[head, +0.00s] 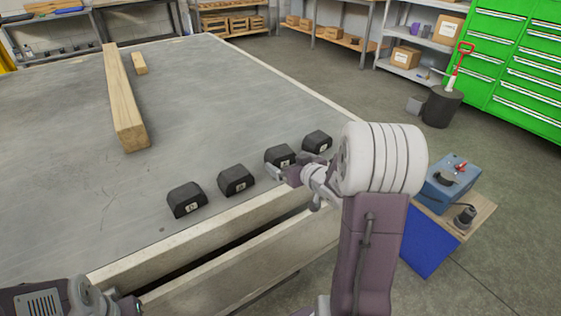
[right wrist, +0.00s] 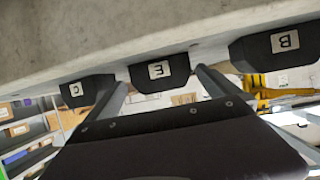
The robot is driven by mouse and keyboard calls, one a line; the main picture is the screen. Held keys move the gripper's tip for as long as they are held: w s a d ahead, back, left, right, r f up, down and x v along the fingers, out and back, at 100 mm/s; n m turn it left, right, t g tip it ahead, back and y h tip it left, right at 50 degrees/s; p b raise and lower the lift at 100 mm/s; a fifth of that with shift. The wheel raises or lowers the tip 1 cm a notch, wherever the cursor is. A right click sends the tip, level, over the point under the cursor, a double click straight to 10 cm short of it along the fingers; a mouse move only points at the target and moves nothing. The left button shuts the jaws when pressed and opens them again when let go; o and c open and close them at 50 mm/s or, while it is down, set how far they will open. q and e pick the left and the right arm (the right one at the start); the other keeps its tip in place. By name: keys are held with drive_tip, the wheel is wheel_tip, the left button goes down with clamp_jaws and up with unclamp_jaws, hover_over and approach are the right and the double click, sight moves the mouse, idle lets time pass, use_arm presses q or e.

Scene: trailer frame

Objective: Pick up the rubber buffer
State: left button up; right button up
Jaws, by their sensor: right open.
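Several black rubber buffers with white letter labels stand in a row along the table's near edge. In the head view they run from the left one (head: 187,199) past a second (head: 236,181) and a third (head: 280,157) to the far one (head: 317,142). My right gripper (head: 281,173) is open at the third buffer. In the right wrist view its fingers (right wrist: 161,86) lie to either side of the buffer marked E (right wrist: 160,71); contact is unclear. Buffers C (right wrist: 86,90) and B (right wrist: 280,48) flank it. My left arm shows only partly at bottom left; its fingertips are not visible.
A long wooden beam (head: 124,98) and a small wood block (head: 139,63) lie farther back on the grey table (head: 70,130). A blue machine (head: 450,183) stands on a small bench to the right.

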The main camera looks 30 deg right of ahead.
sight(284, 158)
drive_tip(key=shift+w+f, duration=0.2)
drive_tip(key=shift+w, duration=0.25)
drive_tip(key=b+x, duration=0.2)
drive_tip(key=x, duration=0.2)
drive_tip(key=shift+w+r, duration=0.15)
drive_tip(key=shift+w, duration=0.15)
drive_tip(key=shift+r, duration=0.1)
drive_tip(key=c, duration=1.5)
